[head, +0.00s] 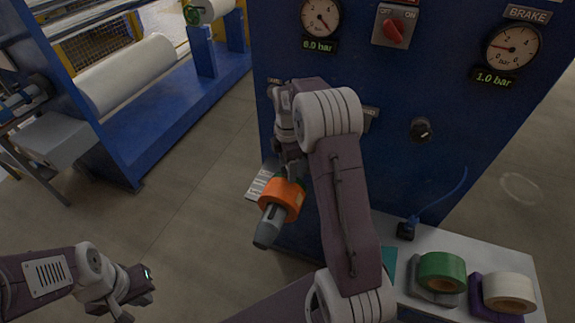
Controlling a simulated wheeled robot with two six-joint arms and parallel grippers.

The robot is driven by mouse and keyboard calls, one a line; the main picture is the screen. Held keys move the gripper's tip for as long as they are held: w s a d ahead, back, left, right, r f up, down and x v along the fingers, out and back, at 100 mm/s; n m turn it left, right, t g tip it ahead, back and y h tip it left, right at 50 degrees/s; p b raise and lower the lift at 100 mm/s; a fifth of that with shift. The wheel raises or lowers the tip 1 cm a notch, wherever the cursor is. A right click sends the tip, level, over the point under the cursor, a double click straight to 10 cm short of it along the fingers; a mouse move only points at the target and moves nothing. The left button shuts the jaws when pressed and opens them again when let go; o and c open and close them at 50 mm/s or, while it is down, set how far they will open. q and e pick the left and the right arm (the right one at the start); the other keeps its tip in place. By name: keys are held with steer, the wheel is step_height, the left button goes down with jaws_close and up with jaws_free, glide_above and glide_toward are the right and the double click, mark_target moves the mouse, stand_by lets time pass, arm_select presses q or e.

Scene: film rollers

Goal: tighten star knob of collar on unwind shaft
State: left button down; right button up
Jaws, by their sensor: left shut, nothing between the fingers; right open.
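No star knob can be made out clearly. A white roll (212,10) at the top has a green piece (192,15) at its near end; I cannot tell whether that is the collar. Shaft-like metal parts (22,98) show at the left edge, too small to identify. My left gripper (138,288) is shut and empty at lower left, over the floor and apart from the machine.
The blue cabinet (445,130) carries gauges, a red switch (394,31) and a black knob (421,130). A bench (470,240) at lower right holds green tape (441,270) and cream tape (509,291). A large white roll (125,75) lies at left. Floor between is clear.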

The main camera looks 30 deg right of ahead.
jaws_close()
steer(key=shift+r, duration=0.1)
steer(key=m+p, duration=0.1)
steer(key=m, duration=0.2)
steer(key=shift+m+p, duration=0.8)
steer(key=shift+m, duration=1.3)
jaws_free()
